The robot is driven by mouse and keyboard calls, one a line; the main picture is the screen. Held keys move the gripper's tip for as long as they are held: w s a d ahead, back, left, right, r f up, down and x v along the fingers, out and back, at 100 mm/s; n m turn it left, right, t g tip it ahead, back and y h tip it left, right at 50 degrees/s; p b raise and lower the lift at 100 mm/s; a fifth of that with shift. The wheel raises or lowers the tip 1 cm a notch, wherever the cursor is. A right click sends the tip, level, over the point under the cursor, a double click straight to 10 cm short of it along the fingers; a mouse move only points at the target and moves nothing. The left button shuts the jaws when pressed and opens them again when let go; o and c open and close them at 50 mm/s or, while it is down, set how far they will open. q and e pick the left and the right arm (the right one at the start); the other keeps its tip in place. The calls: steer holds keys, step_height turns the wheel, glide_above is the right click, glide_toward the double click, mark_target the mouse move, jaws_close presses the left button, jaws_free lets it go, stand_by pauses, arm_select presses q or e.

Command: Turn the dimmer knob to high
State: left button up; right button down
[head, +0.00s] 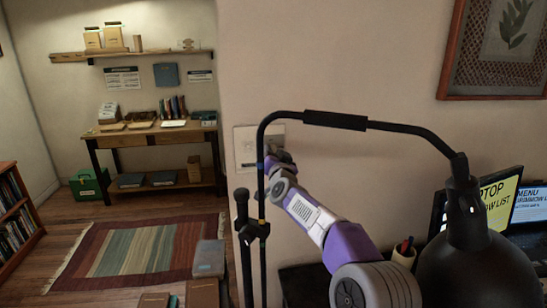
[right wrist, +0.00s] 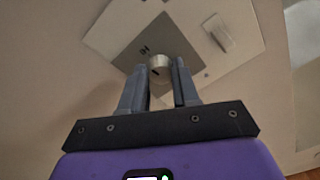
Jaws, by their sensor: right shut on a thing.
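The dimmer knob (right wrist: 160,66) is a small round silver knob on a grey square in a pale wall plate (right wrist: 190,40). My right gripper (right wrist: 160,72) is shut on the knob, with one dark finger on each side of it. The plate looks tilted in the right wrist view, and a light rectangular switch (right wrist: 217,33) sits beside the knob. In the head view the wall plate (head: 245,148) is at the middle, and my right gripper (head: 272,156) reaches its right side and hides the knob. My left gripper is not in view.
A black lamp (head: 470,245) with a thin arm stands in front of my right arm. Two screens (head: 497,200) and a pen cup (head: 404,253) are at the right. A framed picture (head: 495,50) hangs above. A rug (head: 140,250) and a wooden desk (head: 150,137) are at the left.

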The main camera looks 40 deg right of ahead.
steer(key=shift+m, duration=0.7)
steer(key=shift+r+m, duration=0.1)
steer(key=shift+m, duration=0.2)
steer(key=c, duration=0.8)
jaws_free()
steer(key=v, duration=0.7)
steer(key=shift+s+a+b, duration=0.15)
steer(key=shift+a+b, duration=0.05)
steer(key=shift+b, duration=0.2)
